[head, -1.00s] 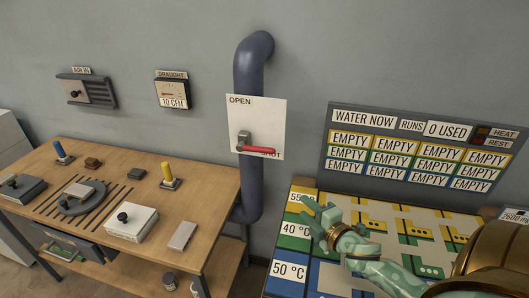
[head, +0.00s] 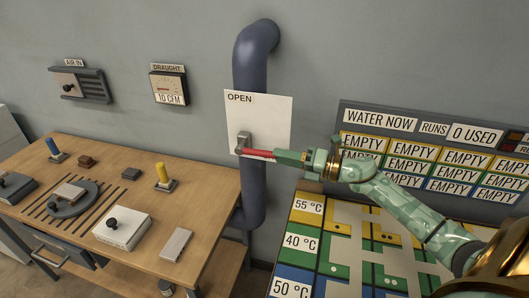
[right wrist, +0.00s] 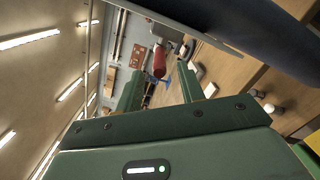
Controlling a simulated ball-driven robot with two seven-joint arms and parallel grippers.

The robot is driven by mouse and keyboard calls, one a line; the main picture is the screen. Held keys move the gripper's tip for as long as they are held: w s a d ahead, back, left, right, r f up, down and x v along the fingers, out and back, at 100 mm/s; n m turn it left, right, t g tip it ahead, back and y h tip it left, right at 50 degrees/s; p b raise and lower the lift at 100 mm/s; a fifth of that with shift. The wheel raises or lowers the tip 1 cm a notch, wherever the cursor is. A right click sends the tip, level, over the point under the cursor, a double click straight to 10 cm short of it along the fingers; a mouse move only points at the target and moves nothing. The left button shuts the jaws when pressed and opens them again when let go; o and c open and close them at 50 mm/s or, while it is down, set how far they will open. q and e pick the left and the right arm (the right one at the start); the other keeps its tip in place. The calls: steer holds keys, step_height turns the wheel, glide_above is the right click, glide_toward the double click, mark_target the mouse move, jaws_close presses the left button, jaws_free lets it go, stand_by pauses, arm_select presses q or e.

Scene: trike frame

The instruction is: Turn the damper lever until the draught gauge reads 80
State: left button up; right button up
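The damper lever has a red handle (head: 257,154) on a grey pivot. It points right, nearly level, on the white plate (head: 262,115) marked OPEN at top; the plate's lower right label is hidden. The draught gauge (head: 168,84) on the wall reads 10 CFM. My right gripper (head: 280,156) is at the handle's free end. In the right wrist view its two fingers stand apart, with the red handle (right wrist: 159,62) showing between their tips; I cannot tell whether they touch it. My left gripper is not in view.
The plate is on a dark blue pipe (head: 252,185). A wooden bench (head: 140,160) with small levers and boxes stands at left. An air-in vent (head: 80,85) is on the wall. A coloured board (head: 305,240) and a WATER NOW panel (head: 345,110) are at right.

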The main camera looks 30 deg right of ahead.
mark_target(244, 149)
steer(key=x, duration=0.5)
steer(key=shift+w+a, duration=0.25)
steer(key=shift+w, duration=0.05)
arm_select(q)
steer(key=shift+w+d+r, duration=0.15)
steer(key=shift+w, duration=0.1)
